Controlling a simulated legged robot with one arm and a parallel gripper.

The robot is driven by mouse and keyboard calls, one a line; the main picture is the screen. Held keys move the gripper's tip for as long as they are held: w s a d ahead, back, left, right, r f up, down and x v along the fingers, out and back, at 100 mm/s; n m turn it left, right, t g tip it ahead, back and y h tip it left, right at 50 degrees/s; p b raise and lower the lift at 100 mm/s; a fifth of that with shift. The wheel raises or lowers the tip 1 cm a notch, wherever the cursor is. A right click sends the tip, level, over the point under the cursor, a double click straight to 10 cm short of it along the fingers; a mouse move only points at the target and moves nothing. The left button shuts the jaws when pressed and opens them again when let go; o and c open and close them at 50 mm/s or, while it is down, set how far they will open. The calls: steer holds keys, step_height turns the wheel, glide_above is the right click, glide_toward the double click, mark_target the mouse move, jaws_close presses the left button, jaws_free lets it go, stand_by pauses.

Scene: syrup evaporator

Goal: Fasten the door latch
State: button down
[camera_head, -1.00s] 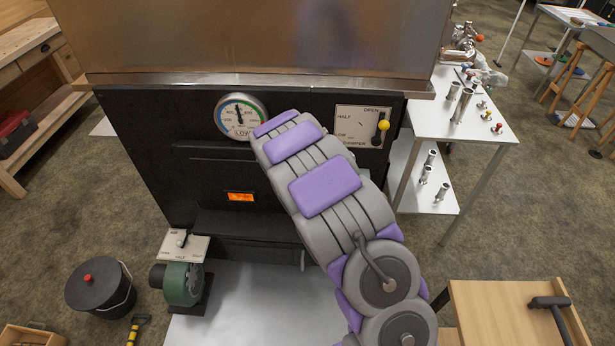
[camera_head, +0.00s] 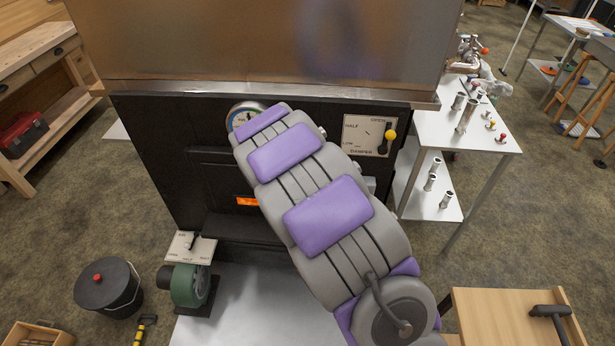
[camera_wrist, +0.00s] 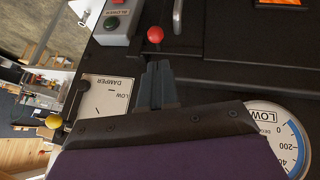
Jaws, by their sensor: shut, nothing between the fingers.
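The black firebox door (camera_head: 210,180) is on the evaporator front in the head view, partly behind my arm. Its glowing orange window (camera_head: 247,202) shows beside the arm, and also at the top right of the wrist view (camera_wrist: 275,3). In the wrist view, a red ball knob (camera_wrist: 155,35), seemingly the latch's, sits just beyond my fingertips. A silver handle (camera_wrist: 178,16) is beside it. My gripper (camera_wrist: 157,70) is shut and empty, and appears apart from the knob. The latch body is dark and hard to make out. My arm hides the latch and gripper in the head view.
The damper plate (camera_head: 368,136) with its yellow knob and the round gauge (camera_wrist: 280,135) are close to my wrist. A blower button box (camera_wrist: 118,22) is near the red knob. The green blower (camera_head: 190,285) and black bucket (camera_head: 109,288) stand low left.

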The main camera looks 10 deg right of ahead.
steer(key=shift+v, duration=1.1)
